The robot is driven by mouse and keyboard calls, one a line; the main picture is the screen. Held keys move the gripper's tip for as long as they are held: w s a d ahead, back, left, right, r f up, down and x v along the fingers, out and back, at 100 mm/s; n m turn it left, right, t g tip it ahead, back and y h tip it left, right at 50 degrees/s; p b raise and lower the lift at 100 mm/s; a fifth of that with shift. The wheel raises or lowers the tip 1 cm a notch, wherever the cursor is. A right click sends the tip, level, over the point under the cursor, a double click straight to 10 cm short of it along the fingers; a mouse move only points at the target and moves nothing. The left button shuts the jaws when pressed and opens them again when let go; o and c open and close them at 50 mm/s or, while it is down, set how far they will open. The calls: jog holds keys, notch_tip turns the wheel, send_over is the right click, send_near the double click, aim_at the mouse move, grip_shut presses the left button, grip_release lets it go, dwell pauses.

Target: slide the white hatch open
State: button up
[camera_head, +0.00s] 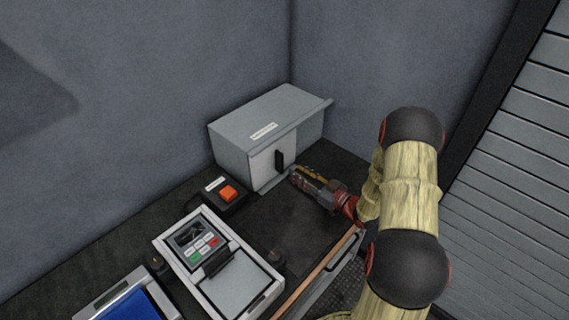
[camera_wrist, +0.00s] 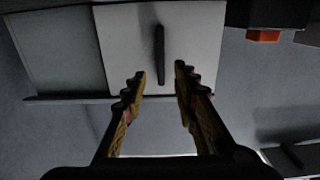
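The white hatch (camera_head: 262,166) is a pale panel on the front of a grey box (camera_head: 228,153), with a dark upright bar handle (camera_head: 280,160). The hatch also shows in the wrist view (camera_wrist: 122,42), where it covers one part of the box front beside a greyer part (camera_wrist: 60,55). Its handle (camera_wrist: 160,52) appears there between and beyond my fingertips. My gripper (camera_head: 296,174) is near the lower front of the box, in front of the handle. In the wrist view my gripper (camera_wrist: 161,80) is open, its fingers apart with nothing between them.
An orange button (camera_head: 228,193) on a dark base stands left of the box. A keypad device (camera_head: 197,243) with a pale lid and a blue-topped tray (camera_head: 128,308) lie nearer. A drawer handle (camera_head: 340,252) is at the bench's front edge. Walls stand close behind the box.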

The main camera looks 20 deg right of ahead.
aim_at(283, 163)
jog(key=shift+b+x, duration=0.85)
jog(key=shift+x, duration=2.95)
jog(key=shift+s+a, duration=0.1)
jog(key=shift+c, duration=1.4)
jog(key=c, duration=0.4)
grip_shut()
